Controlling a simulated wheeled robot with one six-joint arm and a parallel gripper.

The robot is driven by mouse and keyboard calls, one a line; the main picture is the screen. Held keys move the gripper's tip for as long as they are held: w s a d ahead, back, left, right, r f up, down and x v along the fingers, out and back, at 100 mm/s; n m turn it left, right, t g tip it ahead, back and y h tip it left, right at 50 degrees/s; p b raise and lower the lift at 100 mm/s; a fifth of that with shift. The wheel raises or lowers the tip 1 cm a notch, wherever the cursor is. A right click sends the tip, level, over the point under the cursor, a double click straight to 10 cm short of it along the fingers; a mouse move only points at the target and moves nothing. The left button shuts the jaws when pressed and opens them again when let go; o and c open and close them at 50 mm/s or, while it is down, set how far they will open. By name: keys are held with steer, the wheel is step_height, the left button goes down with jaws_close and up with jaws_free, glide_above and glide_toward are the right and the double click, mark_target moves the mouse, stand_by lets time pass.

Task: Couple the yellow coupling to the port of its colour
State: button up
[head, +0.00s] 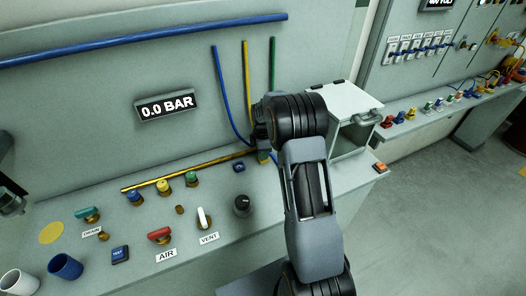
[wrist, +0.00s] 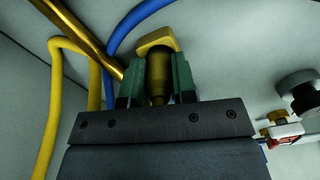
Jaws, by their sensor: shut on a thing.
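My gripper (wrist: 158,85) is shut on the yellow coupling (wrist: 157,42), a dark brass body with a yellow end, held between its green-faced fingers. In the head view my gripper (head: 262,156) is by the back panel, behind my arm, and the coupling is mostly hidden there. The yellow-collared port (head: 163,187) stands on the bench to the left of my gripper, apart from it. It is between the blue-collared port (head: 134,198) and the green-collared port (head: 191,178). The yellow hose (wrist: 58,100) loops at the left of the wrist view.
A brass rail (head: 190,170) runs along the panel's foot behind the ports. Blue (head: 230,95) and green (head: 272,62) hoses hang nearby. A black knob (head: 242,204), a white vent lever (head: 204,217) and a red air lever (head: 160,235) stand in front.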

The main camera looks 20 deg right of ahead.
steer(key=shift+f, duration=0.3)
steer(key=o, duration=1)
steer(key=shift+r, duration=0.1)
step_height(320, 180, up, 14)
steer(key=b, duration=0.1)
steer(key=shift+b, duration=0.35)
steer(key=shift+f, duration=0.2)
